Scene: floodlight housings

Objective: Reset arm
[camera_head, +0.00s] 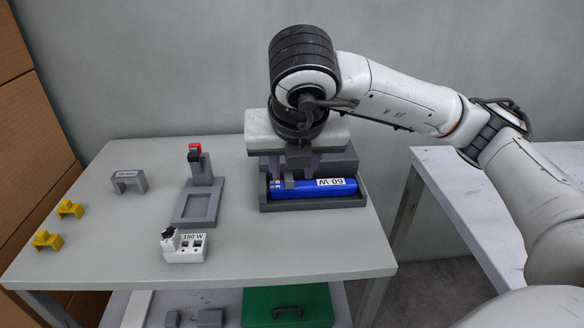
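My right arm reaches in from the right, and my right gripper (294,176) hangs over a grey tray (315,205) on the table. Its two fingers look spread apart, with their tips just over or beside a blue block (313,188) marked 60 W. The block lies lengthwise in the tray. The gripper's own body hides part of the tray's back, and I cannot tell whether the fingers touch the block. My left gripper is not in view.
The grey table (110,255) also holds a grey fixture with a red-topped clamp (195,152), a white 150 W block (185,248), a grey bracket (129,180) and two yellow brackets (47,240). A white table (440,180) stands at right. A green case (287,308) sits below.

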